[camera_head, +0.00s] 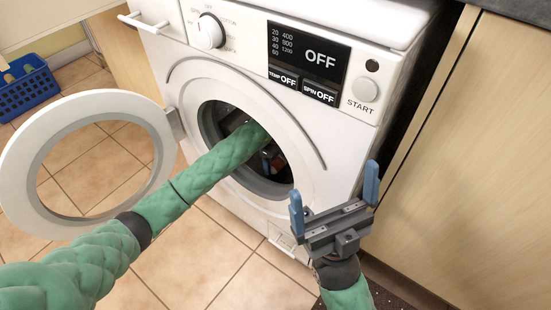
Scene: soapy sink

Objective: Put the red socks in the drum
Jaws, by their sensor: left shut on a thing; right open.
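The white washing machine's door (22,200) stands open to the left. My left arm reaches through the round opening into the dark drum (212,122). My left gripper (268,160) is inside the drum and mostly hidden by the arm and shadow. It is shut on a small reddish thing (279,164), which looks like the red socks, though little of it shows. My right gripper (335,182) is open and empty, with blue fingers apart, in front of the machine's lower right side.
The panel (310,62) reads OFF, with a dial (208,31) at left and a START button (365,90) at right. A blue basket (28,92) stands at the far left. A wooden cabinet (475,160) stands at right. Tiled floor (200,250) lies clear in front.

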